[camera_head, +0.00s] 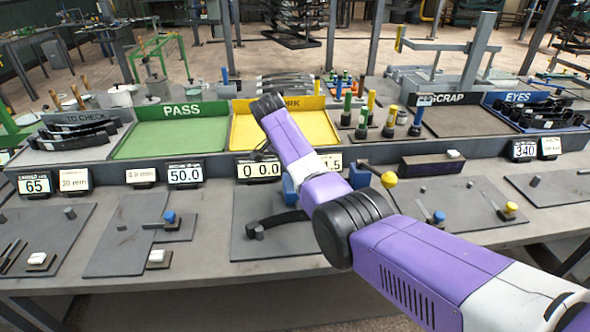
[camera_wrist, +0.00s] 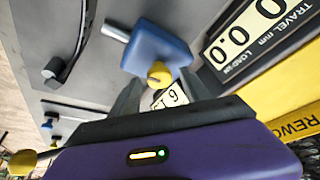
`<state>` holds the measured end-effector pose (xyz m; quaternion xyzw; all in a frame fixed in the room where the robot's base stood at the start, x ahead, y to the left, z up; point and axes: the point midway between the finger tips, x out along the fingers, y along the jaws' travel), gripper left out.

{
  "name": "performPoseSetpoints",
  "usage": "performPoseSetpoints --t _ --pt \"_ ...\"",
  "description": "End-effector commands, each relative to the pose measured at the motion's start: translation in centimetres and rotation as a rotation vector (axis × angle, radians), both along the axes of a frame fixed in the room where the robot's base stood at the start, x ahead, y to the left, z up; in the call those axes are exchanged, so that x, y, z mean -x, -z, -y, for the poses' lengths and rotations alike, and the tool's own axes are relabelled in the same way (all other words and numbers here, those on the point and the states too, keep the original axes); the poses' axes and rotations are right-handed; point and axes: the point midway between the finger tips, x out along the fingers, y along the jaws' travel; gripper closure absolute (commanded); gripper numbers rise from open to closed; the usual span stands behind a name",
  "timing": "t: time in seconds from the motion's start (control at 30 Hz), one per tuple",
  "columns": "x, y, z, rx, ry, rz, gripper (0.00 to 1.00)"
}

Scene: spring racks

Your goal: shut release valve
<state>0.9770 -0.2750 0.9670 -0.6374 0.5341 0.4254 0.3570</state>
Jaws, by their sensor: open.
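A blue block (camera_wrist: 155,50) with a small yellow knob (camera_wrist: 158,73) is in the upper middle of the wrist view. The knob is likely the release valve, but no label on it shows. My gripper (camera_wrist: 160,80) is open, its two grey fingers pointing at the block with the knob between their tips. I cannot tell whether they touch it or how far the valve is turned. In the head view the blue block (camera_head: 290,190) shows only in part behind my purple arm, and my gripper and the knob are hidden there.
A travel and load display (camera_wrist: 250,35) stands close beside the block. A lever with a yellow ball (camera_head: 388,179) stands right of my arm. Green PASS (camera_head: 182,109), yellow REWORK and black SCRAP trays line the back. Plates with small knobs lie on both sides.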

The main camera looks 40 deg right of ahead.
Motion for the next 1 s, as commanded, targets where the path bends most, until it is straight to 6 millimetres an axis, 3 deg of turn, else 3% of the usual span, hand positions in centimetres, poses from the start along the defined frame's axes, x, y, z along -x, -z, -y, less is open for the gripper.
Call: performPoseSetpoints --t 0.17,0.6,1.0 --pt "0.0 -1.2 -0.5 0.001 -0.001 0.003 0.45" --pt "0.4 -6.8 -2.8 0.001 -0.001 0.002 0.45" --pt "0.5 -7.2 -2.9 0.0 0.0 0.001 0.45"
